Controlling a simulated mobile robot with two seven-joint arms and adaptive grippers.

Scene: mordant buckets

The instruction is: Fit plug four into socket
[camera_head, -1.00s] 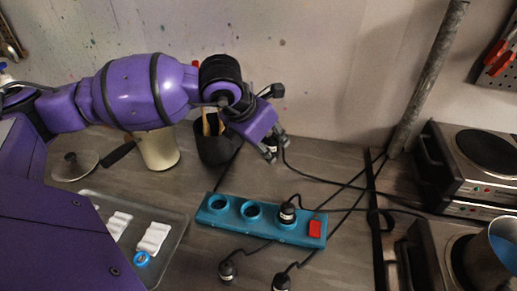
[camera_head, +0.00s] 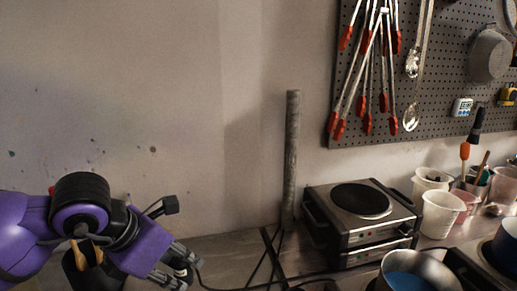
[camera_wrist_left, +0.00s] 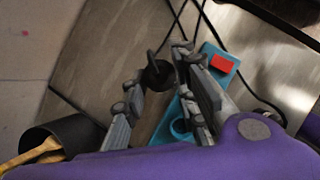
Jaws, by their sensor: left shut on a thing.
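My left gripper (camera_head: 182,272) is at the lower left of the head view, shut on a black plug (camera_wrist_left: 158,73). In the wrist view the plug sits between the two fingertips of the left gripper (camera_wrist_left: 155,80), with a dark cord. The teal socket strip (camera_wrist_left: 165,133) with its red switch (camera_wrist_left: 222,62) shows in the wrist view below and beyond the fingers, which partly cover it. One round socket (camera_wrist_left: 180,126) is visible. The strip is out of the head view. My right gripper is not in view.
A black pot (camera_wrist_left: 72,138) with wooden utensils is at the wrist view's lower left. Hot plates (camera_head: 360,220), a steel pan (camera_head: 415,272) and white tubs (camera_head: 440,212) stand to the right. A grey pipe (camera_head: 291,160) rises by the wall. Cables cross the counter.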

